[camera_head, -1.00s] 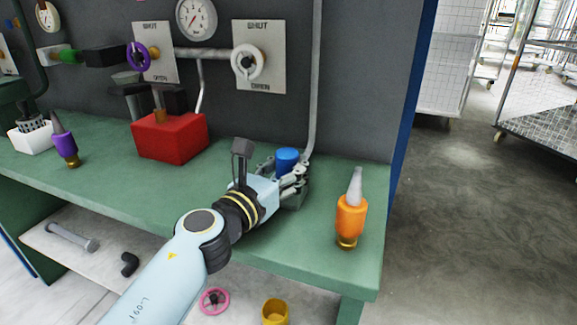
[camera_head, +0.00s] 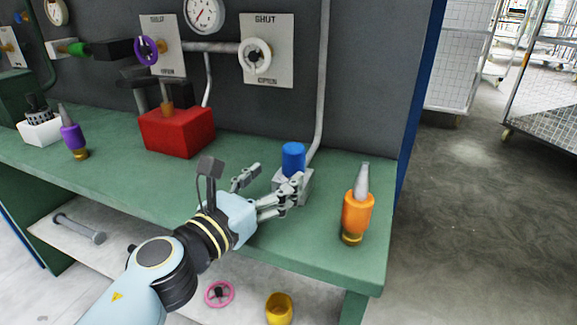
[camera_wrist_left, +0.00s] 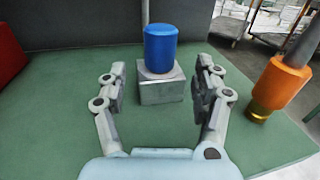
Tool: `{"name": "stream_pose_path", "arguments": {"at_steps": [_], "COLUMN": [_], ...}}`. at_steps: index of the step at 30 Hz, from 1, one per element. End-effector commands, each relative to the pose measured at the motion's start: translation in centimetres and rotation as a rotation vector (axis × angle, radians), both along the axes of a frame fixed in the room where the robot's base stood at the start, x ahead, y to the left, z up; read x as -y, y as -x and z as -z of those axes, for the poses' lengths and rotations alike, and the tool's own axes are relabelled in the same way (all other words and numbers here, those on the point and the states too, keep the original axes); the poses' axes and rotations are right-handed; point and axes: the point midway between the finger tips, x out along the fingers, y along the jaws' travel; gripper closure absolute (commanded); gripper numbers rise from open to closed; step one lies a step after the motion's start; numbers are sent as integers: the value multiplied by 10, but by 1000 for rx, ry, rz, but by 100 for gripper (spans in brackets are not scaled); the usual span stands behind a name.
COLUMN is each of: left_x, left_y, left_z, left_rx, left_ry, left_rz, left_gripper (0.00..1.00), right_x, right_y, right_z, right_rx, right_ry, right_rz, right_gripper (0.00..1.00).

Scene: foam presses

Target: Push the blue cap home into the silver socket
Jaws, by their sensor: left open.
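The blue cap (camera_head: 293,157) stands upright on top of the silver socket (camera_head: 303,185), a square block on the green bench. In the left wrist view the cap (camera_wrist_left: 160,47) rises well above the socket (camera_wrist_left: 162,90); how deep it sits inside is hidden. My left gripper (camera_head: 272,181) is open and empty, low over the bench on the near left side of the socket. In the wrist view its fingers (camera_wrist_left: 161,82) spread to either side, with the socket and cap ahead between them and clear of both. My right gripper is not in view.
An orange tool (camera_head: 357,210) stands right of the socket, near the bench's right end. A grey pipe (camera_head: 322,90) runs down the wall behind the cap. A red box (camera_head: 178,132) and a purple tool (camera_head: 73,138) stand further left. The bench between the red box and socket is clear.

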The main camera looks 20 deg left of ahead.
Motion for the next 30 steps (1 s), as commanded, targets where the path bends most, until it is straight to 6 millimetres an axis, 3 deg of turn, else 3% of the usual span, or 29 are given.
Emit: {"name": "stream_pose_path", "arguments": {"at_steps": [3, 9, 26, 30], "left_x": [-5, -10, -11, -37], "left_y": [23, 43, 45, 45], "left_z": [1, 0, -1, -13], "left_rx": [-3, 0, 1, -16], "left_ry": [-1, 0, 6, 184], "left_rz": [0, 0, -4, -112], "left_gripper": [33, 33, 33, 33], "right_x": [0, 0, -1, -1], "right_y": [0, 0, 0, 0], "right_z": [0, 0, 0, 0], "right_rx": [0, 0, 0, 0], "right_ry": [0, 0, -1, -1], "right_rz": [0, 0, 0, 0], "right_gripper": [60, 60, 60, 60]}}
